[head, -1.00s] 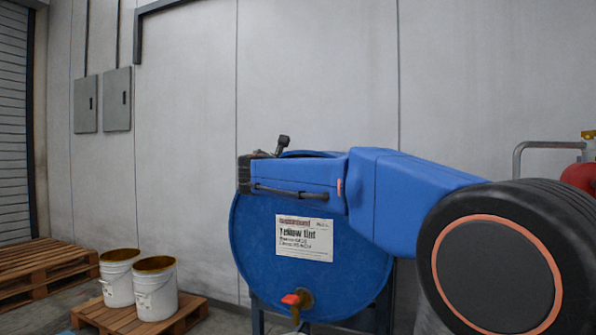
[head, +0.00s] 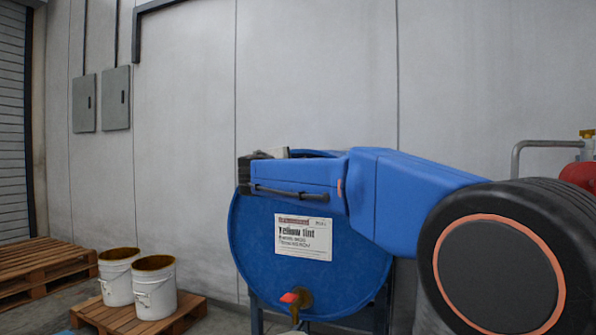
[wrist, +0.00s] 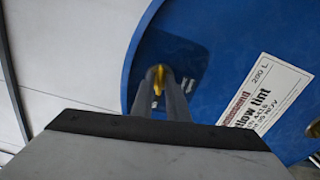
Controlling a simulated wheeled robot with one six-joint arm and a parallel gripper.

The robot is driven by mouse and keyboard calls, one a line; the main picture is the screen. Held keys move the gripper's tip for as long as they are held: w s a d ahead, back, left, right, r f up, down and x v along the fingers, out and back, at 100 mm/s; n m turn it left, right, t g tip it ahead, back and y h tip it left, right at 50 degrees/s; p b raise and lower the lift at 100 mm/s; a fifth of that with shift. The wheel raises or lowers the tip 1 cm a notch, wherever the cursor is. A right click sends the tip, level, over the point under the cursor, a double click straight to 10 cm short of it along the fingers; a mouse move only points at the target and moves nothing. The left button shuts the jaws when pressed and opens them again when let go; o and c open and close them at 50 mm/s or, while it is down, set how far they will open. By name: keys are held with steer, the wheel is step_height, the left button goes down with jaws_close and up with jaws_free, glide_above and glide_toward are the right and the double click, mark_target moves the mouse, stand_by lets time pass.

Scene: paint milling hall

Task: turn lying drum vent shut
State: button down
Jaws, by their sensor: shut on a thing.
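The blue drum (head: 300,260) lies on its side on a dark stand, its round end facing me, with a white "Yellow tint" label (head: 303,237). In the wrist view the drum end (wrist: 215,50) fills the right half. The yellow vent (wrist: 157,80) shows there near the drum's rim, between the dark fingers of my gripper (wrist: 162,88). The fingers are shut on it and cover part of it. In the head view my arm hides the vent and the upper drum end.
A red-handled tap (head: 295,298) sits low on the drum end. Two open white buckets (head: 155,295) stand on a pallet (head: 110,318) at the lower left. Grey wall boxes (head: 115,98) hang at the left. A red cylinder (head: 580,172) and metal rail stand at the right.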

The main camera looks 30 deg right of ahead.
steer(key=shift+f+m, duration=0.1)
steer(key=shift+m, duration=0.7)
steer(key=c, duration=1.9)
jaws_free()
steer(key=v, duration=1.7)
steer(key=shift+s, duration=0.2)
steer(key=shift+a+f, duration=0.1)
steer(key=shift+f, duration=0.05)
